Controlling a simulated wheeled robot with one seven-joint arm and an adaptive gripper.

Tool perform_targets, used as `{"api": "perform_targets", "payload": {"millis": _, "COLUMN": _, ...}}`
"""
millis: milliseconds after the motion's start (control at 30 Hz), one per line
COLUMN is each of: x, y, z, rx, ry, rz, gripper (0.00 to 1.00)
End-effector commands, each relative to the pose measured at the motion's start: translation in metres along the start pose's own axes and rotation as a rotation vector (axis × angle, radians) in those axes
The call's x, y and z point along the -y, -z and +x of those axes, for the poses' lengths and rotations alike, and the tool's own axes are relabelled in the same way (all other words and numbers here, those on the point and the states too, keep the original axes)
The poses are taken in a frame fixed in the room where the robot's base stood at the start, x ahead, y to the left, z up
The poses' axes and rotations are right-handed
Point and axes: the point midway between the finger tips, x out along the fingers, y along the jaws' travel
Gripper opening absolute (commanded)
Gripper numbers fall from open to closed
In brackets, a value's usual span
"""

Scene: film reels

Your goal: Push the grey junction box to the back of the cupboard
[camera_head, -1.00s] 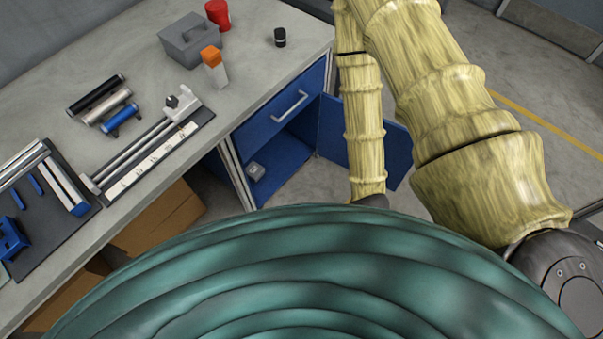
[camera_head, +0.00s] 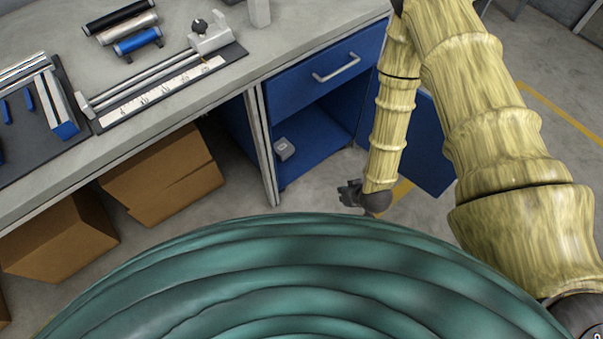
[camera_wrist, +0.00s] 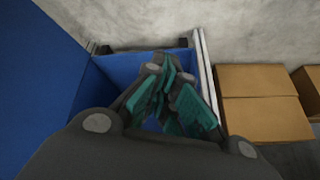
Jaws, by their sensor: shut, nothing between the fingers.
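The grey junction box (camera_head: 284,149) sits on the floor of the open blue cupboard (camera_head: 318,140), near its left side, in the head view. My gripper (camera_head: 348,193) is outside the cupboard, to the right of and nearer than the box, at the lower end of my yellow-sleeved arm. In the wrist view my gripper (camera_wrist: 165,68) is shut and empty, its teal-padded fingers together in front of the blue cupboard interior (camera_wrist: 100,80). The box is not visible in the wrist view; the fingers cover part of the cupboard there.
The open blue door (camera_head: 428,150) stands right of the cupboard, behind my arm. A drawer with a handle (camera_head: 337,68) is above the opening. Cardboard boxes (camera_head: 160,175) stand under the workbench (camera_head: 300,30) to the left. Bare floor lies in front of the cupboard.

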Motion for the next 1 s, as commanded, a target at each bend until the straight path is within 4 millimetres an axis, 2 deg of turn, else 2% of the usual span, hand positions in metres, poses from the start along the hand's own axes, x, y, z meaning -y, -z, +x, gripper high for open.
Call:
{"api": "perform_targets", "payload": {"millis": 33, "x": -0.001, "y": -0.001, "z": 0.028, "rx": -0.027, "ry": 0.008, "rz": -0.012, "gripper": 0.0}}
{"api": "perform_targets", "payload": {"millis": 300, "x": 0.002, "y": 0.024, "z": 0.113, "rx": -0.173, "ry": 0.057, "rz": -0.08, "gripper": 0.0}}
{"api": "perform_targets", "payload": {"millis": 700, "x": 0.012, "y": 0.064, "z": 0.224, "rx": -0.391, "ry": 0.129, "rz": -0.184, "gripper": 0.0}}
{"api": "perform_targets", "payload": {"millis": 1000, "x": 0.023, "y": 0.091, "z": 0.298, "rx": -0.554, "ry": 0.183, "rz": -0.259, "gripper": 0.0}}
